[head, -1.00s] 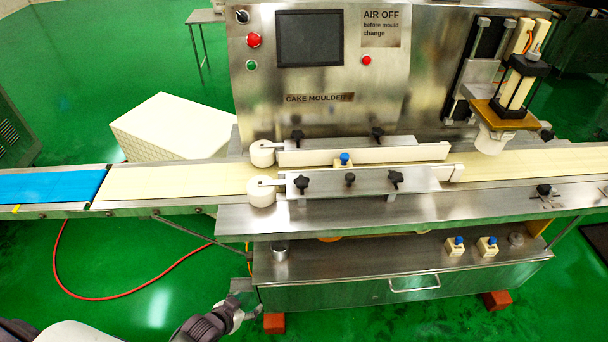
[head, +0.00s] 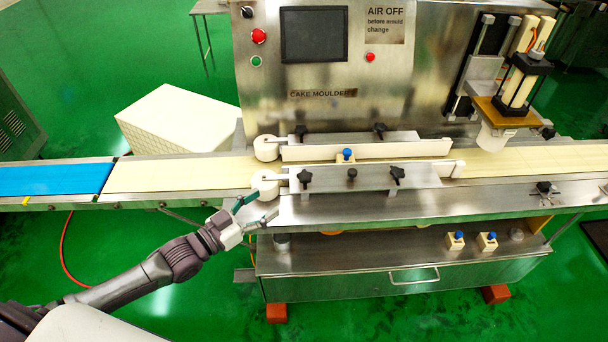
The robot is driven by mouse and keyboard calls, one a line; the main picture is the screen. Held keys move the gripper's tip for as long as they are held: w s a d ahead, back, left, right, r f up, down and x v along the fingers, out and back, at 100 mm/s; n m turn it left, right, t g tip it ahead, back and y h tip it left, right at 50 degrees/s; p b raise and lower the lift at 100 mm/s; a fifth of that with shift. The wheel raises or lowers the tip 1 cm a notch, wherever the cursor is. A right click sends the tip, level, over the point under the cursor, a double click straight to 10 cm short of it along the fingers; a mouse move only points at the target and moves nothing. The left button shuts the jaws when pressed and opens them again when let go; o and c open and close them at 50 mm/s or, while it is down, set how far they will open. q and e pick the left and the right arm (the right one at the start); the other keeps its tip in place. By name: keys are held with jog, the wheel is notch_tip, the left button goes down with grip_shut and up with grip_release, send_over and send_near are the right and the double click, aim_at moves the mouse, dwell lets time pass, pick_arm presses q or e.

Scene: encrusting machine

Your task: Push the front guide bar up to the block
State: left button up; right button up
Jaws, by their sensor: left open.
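The front guide bar (head: 372,178) is a metal plate with black knobs along the near side of the conveyor, with a white roller (head: 264,183) at its left end. A small cream block with a blue top (head: 346,155) stands on the belt between it and the rear guide bar (head: 370,149). The front bar partly hides the block's foot, so I cannot tell whether they touch. My left gripper (head: 255,208) is open and empty, just left of and below the front bar's left end, near the roller. My right gripper is out of view.
The cream belt (head: 180,174) runs left to a blue belt (head: 55,180). A depositing head (head: 500,120) stands over the belt at the right. Two more blue-topped blocks (head: 455,240) sit on the lower shelf. The steel ledge (head: 400,208) before the bar is mostly clear.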

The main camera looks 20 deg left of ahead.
aim_at(299, 179)
pick_arm(q)
jog(key=p+x, duration=0.1)
jog(key=x, duration=1.2)
jog(key=shift+w+d, duration=0.2)
jog(key=shift+w, duration=0.1)
grip_shut()
